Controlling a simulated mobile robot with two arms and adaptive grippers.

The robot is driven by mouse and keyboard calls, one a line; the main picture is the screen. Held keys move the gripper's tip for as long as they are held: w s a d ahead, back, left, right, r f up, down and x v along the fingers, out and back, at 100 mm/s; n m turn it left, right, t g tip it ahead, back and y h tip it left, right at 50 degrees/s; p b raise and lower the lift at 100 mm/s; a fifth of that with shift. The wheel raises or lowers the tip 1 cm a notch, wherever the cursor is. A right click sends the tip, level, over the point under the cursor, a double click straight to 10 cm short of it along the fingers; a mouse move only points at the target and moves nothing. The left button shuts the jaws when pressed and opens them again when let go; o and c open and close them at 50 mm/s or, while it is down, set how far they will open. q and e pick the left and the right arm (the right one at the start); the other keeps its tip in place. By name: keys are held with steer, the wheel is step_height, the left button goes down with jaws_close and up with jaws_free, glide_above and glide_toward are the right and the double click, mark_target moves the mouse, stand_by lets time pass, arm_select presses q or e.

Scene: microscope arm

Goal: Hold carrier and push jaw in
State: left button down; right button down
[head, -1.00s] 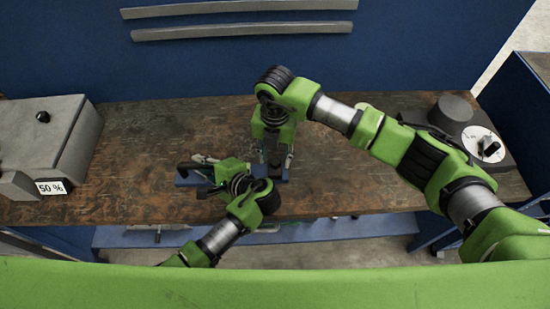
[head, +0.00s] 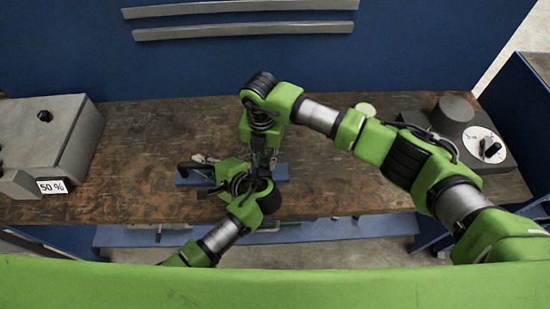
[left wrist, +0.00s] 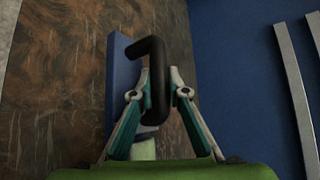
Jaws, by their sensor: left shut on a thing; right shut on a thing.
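A blue bar (head: 187,182), which seems to be the carrier, lies across the front of the bench. A black bent handle (left wrist: 158,80) stands at its left end. My left gripper (head: 204,172) reaches in from the right and is shut on this handle. In the left wrist view the fingertips (left wrist: 158,96) close from both sides of the handle, with the blue part behind it. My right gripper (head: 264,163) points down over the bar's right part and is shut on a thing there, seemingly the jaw. That thing is mostly hidden behind the gripper and my left wrist.
A grey box (head: 70,135) with a black knob and a "50 %" label (head: 53,186) stands at the left. A dark device with a white dial (head: 482,146) stands at the right. A pale round disc (head: 365,109) lies at the back. The bench (head: 125,165) between is mostly clear.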

steer(key=shift+s+a, duration=0.1)
steer(key=shift+a, duration=1.45)
steer(key=c, duration=1.8)
jaws_free()
steer(key=shift+d+r, duration=0.1)
step_height(320, 180, up, 12)
steer(key=shift+f, duration=0.1)
